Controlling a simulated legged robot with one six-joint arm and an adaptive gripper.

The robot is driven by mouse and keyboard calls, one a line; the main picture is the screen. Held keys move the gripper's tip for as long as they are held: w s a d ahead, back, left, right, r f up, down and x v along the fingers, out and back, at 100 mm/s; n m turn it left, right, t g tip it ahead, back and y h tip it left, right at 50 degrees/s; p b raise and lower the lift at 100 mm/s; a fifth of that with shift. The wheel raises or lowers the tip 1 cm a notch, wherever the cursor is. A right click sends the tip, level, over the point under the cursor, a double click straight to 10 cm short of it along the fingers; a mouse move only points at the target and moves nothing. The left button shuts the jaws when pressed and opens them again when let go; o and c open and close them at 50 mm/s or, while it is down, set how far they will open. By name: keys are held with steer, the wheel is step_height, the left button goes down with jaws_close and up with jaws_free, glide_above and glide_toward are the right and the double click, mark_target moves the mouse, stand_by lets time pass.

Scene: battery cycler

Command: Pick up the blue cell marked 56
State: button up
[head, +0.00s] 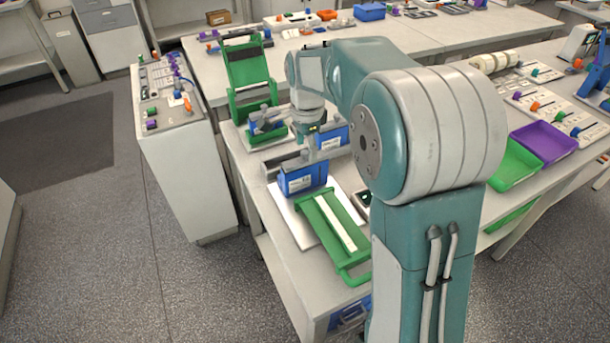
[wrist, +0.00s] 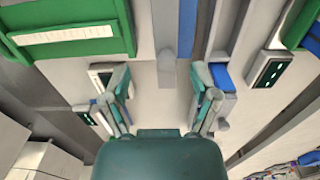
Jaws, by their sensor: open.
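Several blue cells with grey tops are on the bench in the head view. One with a white label (head: 303,180) stands in front beside a green fixture, one (head: 333,138) stands behind it to the right, and one (head: 262,127) is farther back left. Their numbers are too small to read, so I cannot tell which is 56. My gripper (head: 313,147) is above the bench among these cells, partly hidden by my arm. In the wrist view my gripper (wrist: 164,98) is open, with bare pale surface between its fingers. A blue strip (wrist: 187,28) shows just beyond them.
A green fixture with a white strip (head: 330,222) lies at the bench front; it also shows in the wrist view (wrist: 70,35). A raised green frame (head: 249,72) stands at the back. Green (head: 515,165) and purple (head: 543,142) trays are at right. A control console (head: 170,95) stands left.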

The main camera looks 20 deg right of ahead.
mark_target(305, 159)
steer(key=f, duration=0.5)
steer(key=shift+w+f, duration=0.3)
steer(key=shift+w, duration=0.05)
jaws_close()
